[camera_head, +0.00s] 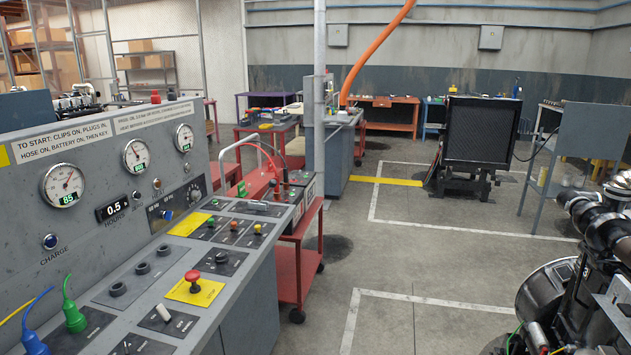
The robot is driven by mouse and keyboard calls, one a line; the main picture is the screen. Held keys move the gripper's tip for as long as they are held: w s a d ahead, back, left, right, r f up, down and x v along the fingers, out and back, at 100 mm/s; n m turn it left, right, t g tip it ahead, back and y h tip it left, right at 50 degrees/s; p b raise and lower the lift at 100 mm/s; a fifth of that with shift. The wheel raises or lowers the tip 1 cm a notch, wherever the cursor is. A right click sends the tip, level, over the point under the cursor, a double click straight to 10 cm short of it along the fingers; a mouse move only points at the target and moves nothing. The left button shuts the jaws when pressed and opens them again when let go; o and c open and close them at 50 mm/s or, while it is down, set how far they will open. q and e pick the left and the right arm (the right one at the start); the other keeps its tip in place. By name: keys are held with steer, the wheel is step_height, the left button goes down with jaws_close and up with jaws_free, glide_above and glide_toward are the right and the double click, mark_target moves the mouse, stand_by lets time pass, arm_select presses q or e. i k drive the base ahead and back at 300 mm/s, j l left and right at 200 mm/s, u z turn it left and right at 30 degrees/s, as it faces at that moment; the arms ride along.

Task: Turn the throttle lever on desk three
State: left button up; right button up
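A grey control desk (236,285) with a gauge panel fills the left side of the camera_head view. Its top carries a light-tipped toggle (164,313), a black knob (221,257) and a grey handle-like part (257,206) on a dark plate near the far end. I cannot tell which of these, if any, is the throttle lever. I see no legible desk number, so I cannot tell which desk is desk three. Neither of my grippers is in view.
A red mushroom button (193,280) and a green plug (74,318) are on the desk. A red cart (305,265) stands beyond it. An engine (575,290) is at the lower right, a black radiator (480,132) further back. The floor between (425,285) is clear.

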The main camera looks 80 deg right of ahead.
mark_target(272, 183)
steer(key=z, duration=2.3)
